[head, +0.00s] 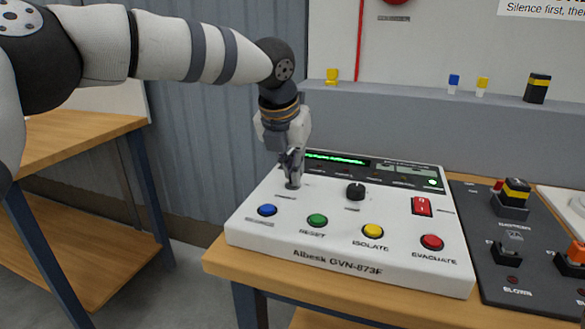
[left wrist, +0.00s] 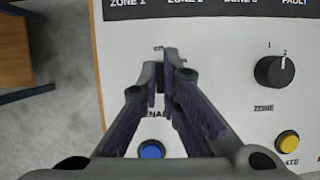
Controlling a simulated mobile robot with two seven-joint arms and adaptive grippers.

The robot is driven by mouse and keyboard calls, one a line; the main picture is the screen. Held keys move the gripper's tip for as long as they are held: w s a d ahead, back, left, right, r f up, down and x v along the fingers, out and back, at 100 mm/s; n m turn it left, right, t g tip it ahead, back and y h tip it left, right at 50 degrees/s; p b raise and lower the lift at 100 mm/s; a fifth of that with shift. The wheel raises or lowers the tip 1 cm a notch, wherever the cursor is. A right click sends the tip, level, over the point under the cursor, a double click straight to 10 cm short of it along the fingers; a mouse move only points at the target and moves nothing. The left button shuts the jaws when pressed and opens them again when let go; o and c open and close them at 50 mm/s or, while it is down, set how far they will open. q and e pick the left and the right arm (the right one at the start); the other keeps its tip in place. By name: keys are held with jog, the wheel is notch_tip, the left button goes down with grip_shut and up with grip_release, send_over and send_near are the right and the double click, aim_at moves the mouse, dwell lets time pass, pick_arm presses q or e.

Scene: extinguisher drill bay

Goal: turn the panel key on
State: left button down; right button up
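The white alarm panel (head: 330,222) stands on a wooden bench. My left gripper (head: 292,168) points down at the panel's left part, over the dark key switch (head: 292,184). In the left wrist view the fingers of my left gripper (left wrist: 167,75) are close together with a thin dark piece between them, which appears to be the panel key (left wrist: 165,85). The fingers hide most of the key and its switch. A small label above them appears to read "OFF". My right gripper is not in view.
The panel carries a black zone knob (head: 355,191), a red switch (head: 422,206), and blue (head: 267,210), green (head: 317,220), yellow (head: 372,231) and red (head: 432,242) buttons. A dark board (head: 520,245) with fittings lies to the right. A wooden table (head: 80,140) stands at left.

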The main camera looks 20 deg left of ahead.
pick_arm(q)
jog(key=shift+m+h, duration=0.4)
jog(key=shift+m, duration=0.6)
jog(key=m, duration=0.2)
jog(key=shift+f+m+g+h, duration=0.15)
jog(key=shift+m+g+h, duration=0.15)
jog(key=shift+g+h, duration=0.1)
jog(key=m+h+b, duration=0.1)
jog(key=m, duration=0.2)
jog(key=shift+f+g, duration=0.1)
jog(key=shift+g, duration=0.3)
jog(key=shift+a+m+g+h+b, duration=0.1)
jog(key=shift+m+g+h+b, duration=0.4)
jog(key=shift+m, duration=1.4)
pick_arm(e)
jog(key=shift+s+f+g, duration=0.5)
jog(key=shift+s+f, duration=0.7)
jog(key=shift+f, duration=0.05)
pick_arm(q)
jog(key=c, duration=1.8)
grip_release()
jog(key=shift+r, duration=0.2)
